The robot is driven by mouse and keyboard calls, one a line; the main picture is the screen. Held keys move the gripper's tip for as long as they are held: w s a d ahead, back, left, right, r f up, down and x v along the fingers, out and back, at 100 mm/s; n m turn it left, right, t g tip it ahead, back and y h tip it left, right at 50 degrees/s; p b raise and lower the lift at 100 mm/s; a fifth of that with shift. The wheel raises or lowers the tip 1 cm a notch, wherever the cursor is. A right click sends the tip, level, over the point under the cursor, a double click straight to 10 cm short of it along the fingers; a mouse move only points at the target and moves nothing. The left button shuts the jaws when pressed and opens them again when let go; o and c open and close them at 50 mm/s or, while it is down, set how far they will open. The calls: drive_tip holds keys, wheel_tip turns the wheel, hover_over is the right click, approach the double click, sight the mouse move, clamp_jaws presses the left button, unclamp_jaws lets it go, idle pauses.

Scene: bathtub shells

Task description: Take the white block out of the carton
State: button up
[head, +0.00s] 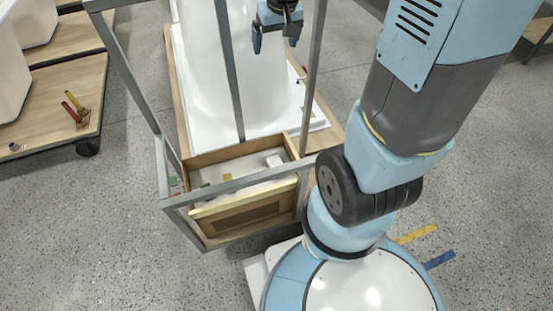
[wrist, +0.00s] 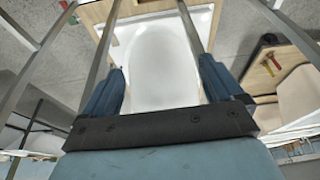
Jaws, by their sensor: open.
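The carton (head: 247,213) is an open-topped box with brown and wood-coloured walls. It stands in the lower part of a grey metal frame, in front of the white bathtub shell, in the head view. A small white block (head: 274,160) shows inside it near the back right corner. Other pale and coloured pieces lie in the carton too. My gripper (head: 276,42) hangs high above the bathtub shell, beyond and above the carton. It is open and empty. In the wrist view my two blue fingers (wrist: 163,88) stand wide apart, and neither carton nor block can be made out clearly there.
Grey metal posts (head: 229,70) rise around the carton, with a front rail (head: 232,185) across it. The bathtub shell (head: 205,80) lies on a wooden pallet behind. Another wheeled wooden platform (head: 62,110) with red and yellow-handled tools stands at left. Open floor lies between.

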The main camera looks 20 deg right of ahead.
drive_tip(key=w+f+g, duration=0.1)
drive_tip(key=w+f, duration=0.3)
drive_tip(key=f, duration=0.6)
drive_tip(key=g, duration=0.2)
hover_over(276, 163)
wheel_tip(276, 163, down, 34)
drive_tip(key=f, duration=0.8)
drive_tip(key=shift+s+d+f, duration=0.1)
drive_tip(key=shift+s+d, duration=0.05)
drive_tip(key=shift+s, duration=0.05)
drive_tip(key=shift+w+f, duration=0.1)
drive_tip(key=shift+f, duration=2.55)
drive_tip(key=c, duration=1)
